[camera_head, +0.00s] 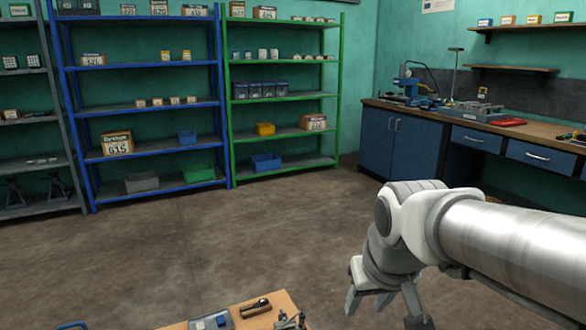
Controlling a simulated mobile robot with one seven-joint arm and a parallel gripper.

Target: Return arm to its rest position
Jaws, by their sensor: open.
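My arm reaches in from the right edge of the head view. My gripper (386,305) hangs from its end, pointing down with the fingers spread apart. Nothing shows between the fingers. The gripper is in front of the bare floor, to the right of a wooden surface (284,301) at the bottom edge, and apart from it in the picture. The tip of the right finger is close to the bottom edge of the view.
On the wooden surface are a grey tray (226,318) and a dark tool (255,308). Blue shelves (150,146) and green shelves (285,97) stand at the back wall. A blue workbench (402,142) stands at the right. The floor between is clear.

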